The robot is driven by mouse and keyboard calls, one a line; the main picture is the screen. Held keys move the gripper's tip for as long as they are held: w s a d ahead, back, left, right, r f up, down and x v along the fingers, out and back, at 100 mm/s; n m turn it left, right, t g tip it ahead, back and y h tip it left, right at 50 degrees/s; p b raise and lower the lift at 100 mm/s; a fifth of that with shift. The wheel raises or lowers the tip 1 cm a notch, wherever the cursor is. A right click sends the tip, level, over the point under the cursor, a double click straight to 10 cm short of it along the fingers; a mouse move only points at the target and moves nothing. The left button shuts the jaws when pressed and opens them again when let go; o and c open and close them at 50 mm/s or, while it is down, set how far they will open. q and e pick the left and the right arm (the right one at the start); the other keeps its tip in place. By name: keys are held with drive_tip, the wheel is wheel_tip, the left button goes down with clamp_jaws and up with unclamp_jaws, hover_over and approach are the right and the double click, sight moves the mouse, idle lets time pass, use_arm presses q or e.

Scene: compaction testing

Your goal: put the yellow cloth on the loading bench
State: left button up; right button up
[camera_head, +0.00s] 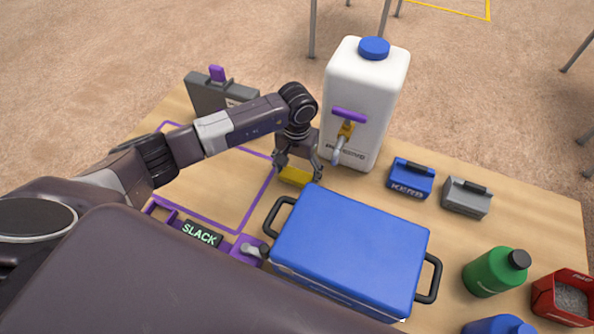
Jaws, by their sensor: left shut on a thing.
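The yellow cloth (295,176) is a small yellow piece at the table's middle, behind the blue case and in front of the white jug. My left gripper (298,168) is above it with its fingers pointing down, shut on the cloth. The cloth is at or just above the wooden top; I cannot tell if it touches. The wooden table (520,215) under these things may be the loading bench, but no label on it shows. My right gripper is not in view.
The blue case (350,250) with black handles fills the front middle. The white jug (365,100) with a tap stands close behind my gripper. Blue (411,178) and grey (466,198) boxes, a green bottle (490,272) and a red bin (562,298) stand right. A purple outline (252,205) lies left.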

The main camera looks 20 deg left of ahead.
sight(297, 175)
use_arm(q)
drive_tip(key=shift+f, duration=0.2)
drive_tip(key=o, duration=1.4)
drive_tip(key=shift+o, duration=0.2)
drive_tip(key=shift+r, duration=0.1)
drive_tip(key=shift+r, duration=0.2)
drive_tip(key=shift+w+r, duration=0.1)
drive_tip(key=shift+r, duration=0.2)
wheel_tip(297, 175, up, 11)
drive_tip(key=b, duration=0.2)
drive_tip(key=shift+b, duration=0.3)
drive_tip(key=shift+r, duration=0.1)
